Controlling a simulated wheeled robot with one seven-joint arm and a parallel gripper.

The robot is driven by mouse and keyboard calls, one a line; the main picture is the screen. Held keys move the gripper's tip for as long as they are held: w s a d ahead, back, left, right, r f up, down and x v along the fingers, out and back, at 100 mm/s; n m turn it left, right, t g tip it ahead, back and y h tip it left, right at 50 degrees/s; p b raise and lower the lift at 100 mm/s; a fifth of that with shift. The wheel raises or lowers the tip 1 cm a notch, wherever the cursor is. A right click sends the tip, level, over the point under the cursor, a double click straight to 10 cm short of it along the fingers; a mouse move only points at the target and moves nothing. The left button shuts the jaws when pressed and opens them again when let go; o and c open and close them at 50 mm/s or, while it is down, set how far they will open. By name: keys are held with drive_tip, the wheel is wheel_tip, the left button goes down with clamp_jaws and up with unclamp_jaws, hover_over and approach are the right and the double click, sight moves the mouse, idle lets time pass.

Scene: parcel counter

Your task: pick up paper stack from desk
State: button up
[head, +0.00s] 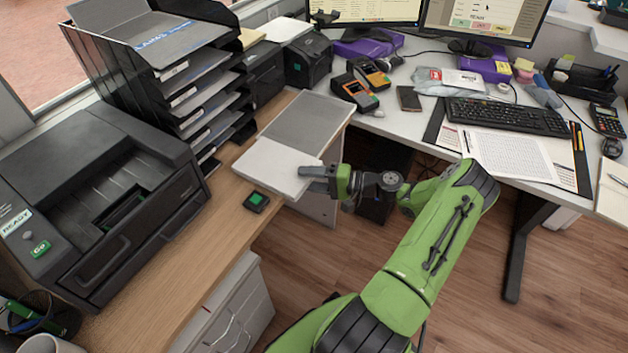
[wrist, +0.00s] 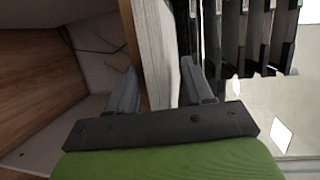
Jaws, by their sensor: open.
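The white paper stack (head: 268,166) lies flat on the wooden desk (head: 176,236), at its right edge, in front of a grey flat panel. My gripper (head: 308,175) is at the stack's right front corner, reaching in from the right. In the wrist view the stack's pale layered edge (wrist: 153,45) runs between the two fingers of my open gripper (wrist: 158,68). One finger is on each side of the edge, with a visible gap on the left. Whether the right finger touches the stack is unclear.
A black tray tower (head: 205,100) stands behind the stack on the left, and a printer (head: 90,190) at the left. A small black device with a green face (head: 256,201) lies just in front of the stack. A keyboard desk (head: 420,130) stands to the right.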

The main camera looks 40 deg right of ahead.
drive_tip(key=c, duration=0.9)
drive_tip(key=shift+r+p, duration=1)
drive_tip(key=shift+r, duration=0.35)
clamp_jaws()
drive_tip(key=s+d+r+p, duration=0.1)
drive_tip(key=s+d, duration=0.2)
drive_tip(key=s, duration=0.8)
drive_tip(key=s+d+r+p, duration=0.1)
drive_tip(key=s+d, duration=0.3)
drive_tip(key=s, duration=0.6)
drive_tip(key=shift+s+d, duration=0.3)
drive_tip(key=shift+s, duration=0.05)
